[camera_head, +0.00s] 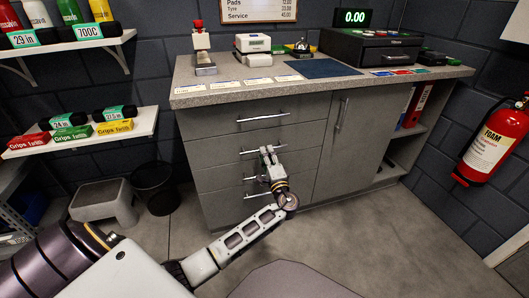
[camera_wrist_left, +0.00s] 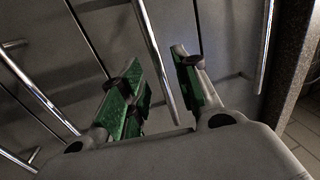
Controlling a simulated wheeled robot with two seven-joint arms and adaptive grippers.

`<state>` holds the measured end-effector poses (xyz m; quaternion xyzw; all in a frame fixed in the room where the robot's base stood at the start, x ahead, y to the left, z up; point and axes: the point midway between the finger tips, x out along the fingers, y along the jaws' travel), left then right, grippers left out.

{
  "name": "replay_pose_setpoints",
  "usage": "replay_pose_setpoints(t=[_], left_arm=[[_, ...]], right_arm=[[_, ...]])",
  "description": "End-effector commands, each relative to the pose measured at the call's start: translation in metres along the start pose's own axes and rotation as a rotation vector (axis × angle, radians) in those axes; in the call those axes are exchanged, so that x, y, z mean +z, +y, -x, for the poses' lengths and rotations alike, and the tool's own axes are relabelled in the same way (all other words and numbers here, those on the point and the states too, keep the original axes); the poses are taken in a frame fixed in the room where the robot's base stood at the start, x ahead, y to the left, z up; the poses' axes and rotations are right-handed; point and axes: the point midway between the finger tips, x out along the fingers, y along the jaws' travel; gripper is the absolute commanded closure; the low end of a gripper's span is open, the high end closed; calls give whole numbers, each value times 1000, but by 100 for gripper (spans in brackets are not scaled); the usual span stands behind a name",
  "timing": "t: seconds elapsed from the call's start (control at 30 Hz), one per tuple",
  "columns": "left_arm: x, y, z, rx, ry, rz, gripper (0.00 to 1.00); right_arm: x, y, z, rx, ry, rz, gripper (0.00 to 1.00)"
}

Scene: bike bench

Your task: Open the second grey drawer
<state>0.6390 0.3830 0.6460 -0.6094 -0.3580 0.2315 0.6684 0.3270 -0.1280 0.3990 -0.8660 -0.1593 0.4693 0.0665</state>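The second grey drawer (camera_head: 222,156) is in the grey cabinet under the counter. Its front looks flush with the others, so it looks shut. Its silver bar handle (camera_head: 248,152) is partly covered by my left gripper (camera_head: 268,150), which reaches up to it from below. In the left wrist view the second drawer's handle (camera_wrist_left: 150,40) runs between the two green-padded fingers of my left gripper (camera_wrist_left: 160,85). The fingers stand apart on either side of the bar, with visible gaps. My right gripper is not in view.
The top drawer handle (camera_head: 262,117) is above, and the third drawer's handle (camera_head: 255,178) is close below. A cabinet door (camera_head: 345,140) is to the right. A bin (camera_head: 155,188) and a step stool (camera_head: 103,203) stand left. The floor in front (camera_head: 370,235) is clear.

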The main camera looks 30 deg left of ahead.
Motion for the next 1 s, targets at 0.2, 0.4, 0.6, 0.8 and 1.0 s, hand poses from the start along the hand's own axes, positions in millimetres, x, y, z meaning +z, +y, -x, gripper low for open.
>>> replay_pose_setpoints(t=[0.2, 0.4, 0.6, 0.8, 1.0], left_arm=[[0, 0, -23, -1, 0, 1, 68], [0, 1, -33, 1, 0, 1, 68], [0, 0, -34, 1, 0, 1, 68], [0, 0, -33, 1, 0, 1, 81], [0, 0, -33, 1, 0, 1, 100]], right_arm=[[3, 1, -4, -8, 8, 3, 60], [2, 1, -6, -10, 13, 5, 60], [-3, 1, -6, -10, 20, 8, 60], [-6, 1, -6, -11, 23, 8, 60], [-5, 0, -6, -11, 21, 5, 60]])
